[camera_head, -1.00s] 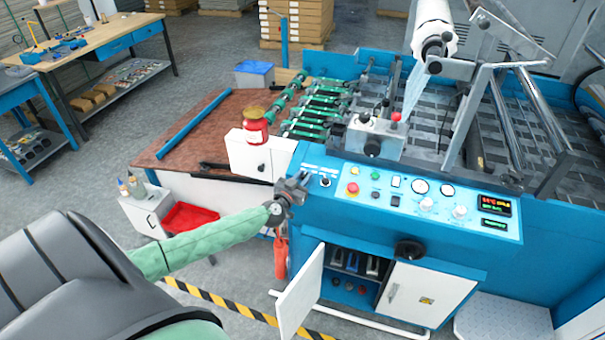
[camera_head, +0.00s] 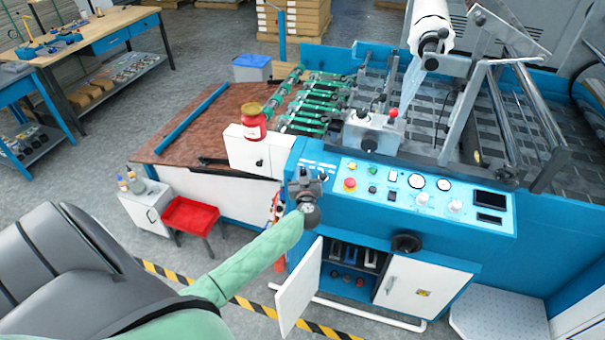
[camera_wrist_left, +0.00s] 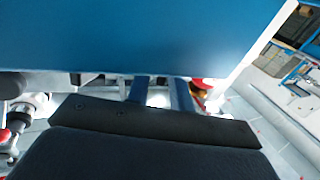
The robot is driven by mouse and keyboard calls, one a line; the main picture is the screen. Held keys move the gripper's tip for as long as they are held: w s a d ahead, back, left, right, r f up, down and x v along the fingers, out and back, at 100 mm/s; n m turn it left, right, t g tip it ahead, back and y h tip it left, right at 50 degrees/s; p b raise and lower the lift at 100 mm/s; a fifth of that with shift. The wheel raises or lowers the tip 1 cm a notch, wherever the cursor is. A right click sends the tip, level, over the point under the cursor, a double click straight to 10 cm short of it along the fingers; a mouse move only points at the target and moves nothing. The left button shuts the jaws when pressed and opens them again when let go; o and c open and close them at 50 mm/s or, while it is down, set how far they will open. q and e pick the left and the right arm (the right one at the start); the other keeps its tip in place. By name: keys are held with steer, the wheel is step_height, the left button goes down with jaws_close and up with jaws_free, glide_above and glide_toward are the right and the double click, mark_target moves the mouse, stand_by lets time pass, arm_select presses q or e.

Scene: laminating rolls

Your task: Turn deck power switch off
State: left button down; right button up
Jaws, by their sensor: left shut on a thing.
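The blue control panel (camera_head: 449,222) fills the front of the machine in the head view. My left gripper (camera_head: 306,180) is at the panel's left end, beside a small dark knob (camera_head: 325,178). It is shut on what looks like the deck power switch, which the gripper itself hides. The panel display (camera_head: 490,198) is dark. In the left wrist view, the two fingers (camera_wrist_left: 161,92) reach to the blue panel face (camera_wrist_left: 150,35); the held part is not clear there. My right gripper is not in view.
Below are an open cabinet door (camera_head: 300,288) and a black handwheel (camera_head: 407,243).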

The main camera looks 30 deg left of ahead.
arm_select(q)
steer(key=shift+d+n+g+y, duration=0.1)
steer(key=shift+n+g+y, duration=0.6)
steer(key=shift+w+n, duration=0.1)
steer(key=shift+n, duration=0.2)
steer(key=c, duration=1.6)
jaws_free()
steer(key=shift+o, duration=0.4)
